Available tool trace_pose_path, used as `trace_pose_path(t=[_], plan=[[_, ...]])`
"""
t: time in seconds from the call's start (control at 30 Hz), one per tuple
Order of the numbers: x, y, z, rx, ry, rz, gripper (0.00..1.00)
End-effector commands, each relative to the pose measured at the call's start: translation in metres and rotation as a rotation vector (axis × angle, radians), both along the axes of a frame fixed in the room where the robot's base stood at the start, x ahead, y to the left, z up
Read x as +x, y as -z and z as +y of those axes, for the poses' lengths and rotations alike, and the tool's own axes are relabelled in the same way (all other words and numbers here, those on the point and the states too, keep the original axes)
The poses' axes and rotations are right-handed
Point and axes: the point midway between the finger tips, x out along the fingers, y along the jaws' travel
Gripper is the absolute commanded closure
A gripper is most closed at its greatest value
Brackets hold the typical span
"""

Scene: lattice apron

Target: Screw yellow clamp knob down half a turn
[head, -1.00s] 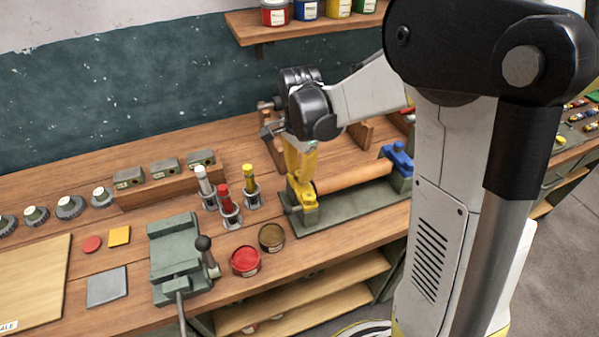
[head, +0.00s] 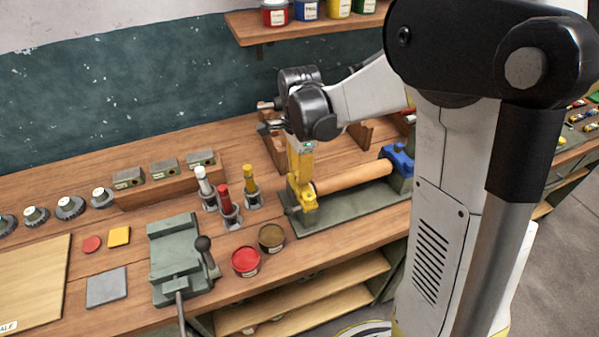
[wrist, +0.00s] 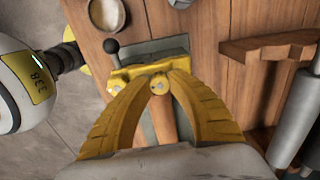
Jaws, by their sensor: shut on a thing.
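The yellow clamp (head: 306,203) sits at the near left end of the green fixture bed (head: 345,205). In the wrist view its yellow bar (wrist: 124,76) lies across just beyond my fingertips. My gripper (head: 303,182) points down over the clamp, its yellow fingers hiding most of the knob in the head view. In the wrist view my gripper (wrist: 160,78) is shut on the small round yellow clamp knob (wrist: 160,86), a fingertip on either side. The knob's underside and thread are hidden.
A wooden roller (head: 352,176) runs from the yellow clamp to a blue clamp (head: 399,156). Red, white and yellow-topped tools (head: 230,205) stand close left. Two open paint pots (head: 246,261) and a green vice (head: 175,255) are nearer the bench front.

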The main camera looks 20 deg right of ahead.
Motion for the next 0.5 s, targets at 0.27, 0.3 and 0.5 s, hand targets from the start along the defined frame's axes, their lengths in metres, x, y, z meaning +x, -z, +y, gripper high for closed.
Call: trace_pose_path(t=[0.27, 0.3, 0.5], plan=[[0.0, 0.0, 0.0, 0.0, -0.001, 0.0, 0.54], [0.0, 0.0, 0.0, 0.0, -0.001, 0.0, 0.54], [0.0002, -0.0041, 0.0, 0.0, -0.001, 0.0, 0.54]])
